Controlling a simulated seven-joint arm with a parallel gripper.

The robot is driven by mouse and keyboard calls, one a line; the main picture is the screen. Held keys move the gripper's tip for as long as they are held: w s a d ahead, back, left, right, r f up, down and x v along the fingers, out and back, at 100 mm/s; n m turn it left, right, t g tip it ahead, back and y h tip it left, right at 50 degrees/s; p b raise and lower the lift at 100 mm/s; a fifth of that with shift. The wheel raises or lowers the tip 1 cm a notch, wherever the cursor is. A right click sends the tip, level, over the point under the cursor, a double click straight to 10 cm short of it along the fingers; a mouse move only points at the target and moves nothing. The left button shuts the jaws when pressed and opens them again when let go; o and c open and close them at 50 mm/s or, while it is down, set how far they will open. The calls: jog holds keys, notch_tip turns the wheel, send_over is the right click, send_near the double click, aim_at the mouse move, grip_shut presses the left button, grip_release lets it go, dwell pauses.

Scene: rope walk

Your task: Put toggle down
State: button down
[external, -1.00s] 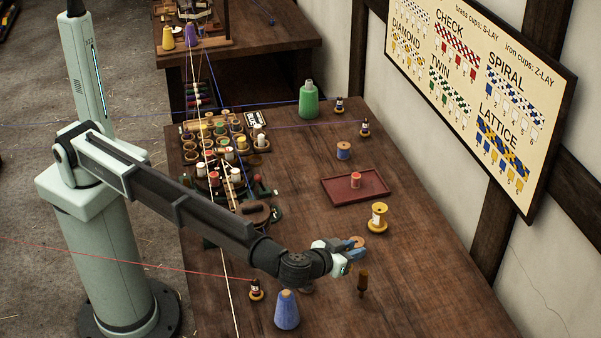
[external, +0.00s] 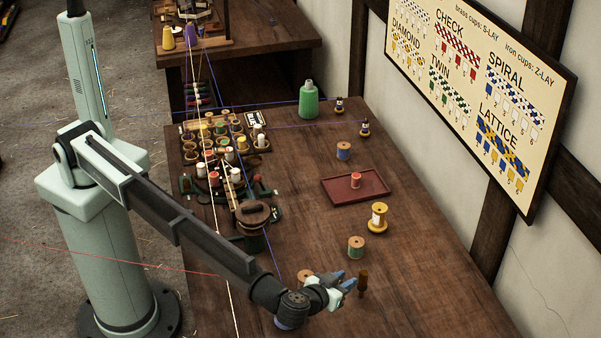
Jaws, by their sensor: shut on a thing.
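The toggle (external: 363,283) appears to be the small dark brown wooden peg near the right front of the table. It looks upright. My gripper (external: 350,284) reaches it from the left with its blue-grey fingers low beside the peg. The fingers are shut on it, though the contact itself is small and partly hidden. I cannot tell whether the peg's lower end touches the table.
A wooden spool (external: 305,278) stands close to my wrist. A red tray (external: 338,191) holds a red spool. The table's right front is clear.

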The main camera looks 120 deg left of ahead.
jog(key=shift+f, duration=3.3)
jog(key=c, duration=0.9)
grip_release()
jog(key=shift+f, duration=0.15)
jog(key=shift+o, duration=0.2)
jog(key=shift+r, duration=0.2)
jog(key=shift+v, duration=1.95)
